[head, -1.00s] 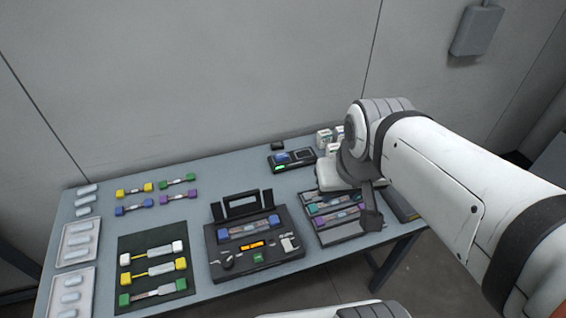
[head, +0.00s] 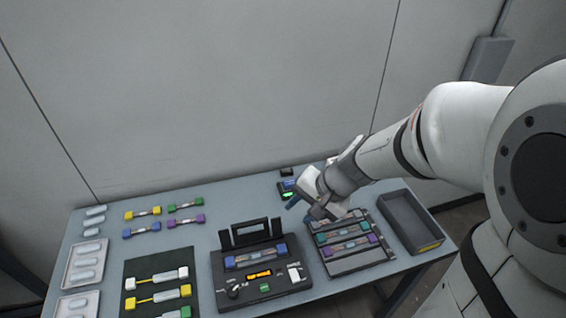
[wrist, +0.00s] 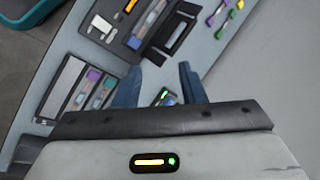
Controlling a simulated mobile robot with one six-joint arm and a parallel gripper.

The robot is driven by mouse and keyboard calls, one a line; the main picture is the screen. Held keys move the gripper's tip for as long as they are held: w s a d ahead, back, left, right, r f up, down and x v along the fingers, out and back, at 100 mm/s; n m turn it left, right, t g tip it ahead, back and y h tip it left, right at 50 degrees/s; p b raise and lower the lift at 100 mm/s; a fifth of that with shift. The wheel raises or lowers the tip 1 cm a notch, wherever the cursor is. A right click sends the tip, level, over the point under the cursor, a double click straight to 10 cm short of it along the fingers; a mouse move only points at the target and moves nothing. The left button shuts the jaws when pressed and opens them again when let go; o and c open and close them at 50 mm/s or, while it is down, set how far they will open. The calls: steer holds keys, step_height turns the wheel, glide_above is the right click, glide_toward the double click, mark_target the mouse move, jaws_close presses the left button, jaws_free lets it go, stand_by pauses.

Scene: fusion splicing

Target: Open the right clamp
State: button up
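The dark splicer (head: 283,288) stands on the table with its black hinged frame (head: 250,232) raised at the back. A blue-ended fibre piece (head: 256,256) lies across it. The right clamp is too small to tell apart, so I cannot say whether it is open or shut. My gripper (head: 297,210) is above the table, to the right of and behind the splicer, between it and the holder on the right. The splicer shows there at the upper left (wrist: 137,42).
A holder (head: 362,262) with several coloured fibre pieces lies right of the splicer, beside an empty dark bin (head: 408,222). A small device with a green screen (head: 286,186) is partly behind my gripper. A dark mat (head: 142,270) with fibre pieces lies left.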

steer(key=w+a+f+m, duration=0.1)
steer(key=w+f+m, duration=0.3)
steer(key=f, duration=0.1)
steer(key=m+t+p, duration=0.1)
steer(key=m, duration=0.3)
glide_toward(275, 231)
steer(key=x, duration=0.4)
steer(key=shift+d, duration=0.1)
steer(key=shift+s+f, duration=0.15)
steer(key=shift+s, duration=0.05)
steer(key=shift+f, duration=0.35)
steer(key=shift+w+a+f, duration=0.2)
steer(key=shift+w+a, duration=0.15)
steer(key=c, duration=0.8)
jaws_close()
steer(key=shift+r, duration=0.1)
